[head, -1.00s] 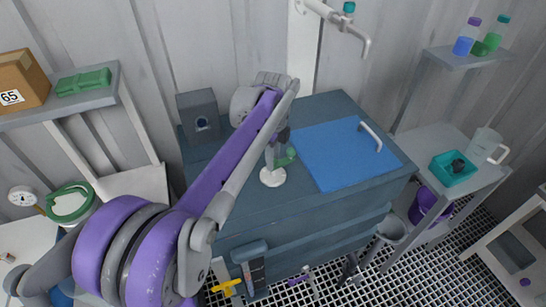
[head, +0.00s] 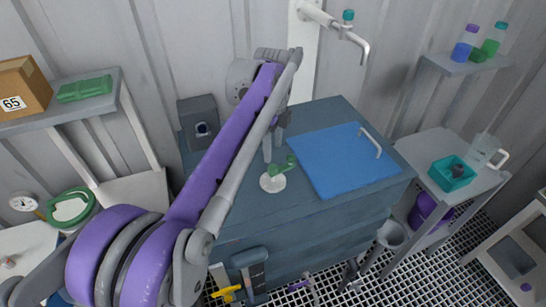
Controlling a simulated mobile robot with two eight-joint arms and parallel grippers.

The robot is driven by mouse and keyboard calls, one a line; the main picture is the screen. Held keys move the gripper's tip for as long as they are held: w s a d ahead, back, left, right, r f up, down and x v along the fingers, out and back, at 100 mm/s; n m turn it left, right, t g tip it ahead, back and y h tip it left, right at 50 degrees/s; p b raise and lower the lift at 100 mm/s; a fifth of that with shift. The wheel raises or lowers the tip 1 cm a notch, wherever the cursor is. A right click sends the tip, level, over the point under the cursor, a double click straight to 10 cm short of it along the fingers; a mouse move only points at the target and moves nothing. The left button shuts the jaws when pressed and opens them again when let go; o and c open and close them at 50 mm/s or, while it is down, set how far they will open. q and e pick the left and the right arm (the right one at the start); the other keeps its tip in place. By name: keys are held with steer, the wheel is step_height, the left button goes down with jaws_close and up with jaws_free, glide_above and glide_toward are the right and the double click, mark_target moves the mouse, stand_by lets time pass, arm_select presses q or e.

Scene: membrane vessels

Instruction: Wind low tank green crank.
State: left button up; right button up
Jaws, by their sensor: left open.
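The green crank (head: 282,168) sits on a round white base (head: 272,184) on the dark blue-grey tank top (head: 240,205), left of the blue lid. My left gripper (head: 273,152) points down just above and behind the crank. Its grey fingers are apart, and I see nothing held between them. The crank shows below the fingertips; whether a finger touches it I cannot tell. My purple left arm covers part of the tank's left side. My right gripper is not in view.
The blue lid (head: 342,165) has a grey handle. A dark box (head: 199,122) stands at the tank's back left. A tap pipe (head: 345,30) hangs behind. A side table at right holds a teal tray (head: 452,173) and a clear jug (head: 484,152). A yellow-handled valve (head: 227,294) is at the tank's front.

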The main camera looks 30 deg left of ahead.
mark_target(273, 166)
arm_select(q)
step_height(273, 166, up, 4)
steer(key=shift+f, duration=0.1)
stand_by(0.4)
step_height(273, 166, down, 11)
steer(key=n+b, duration=0.1)
steer(key=n, duration=1.7)
jaws_close()
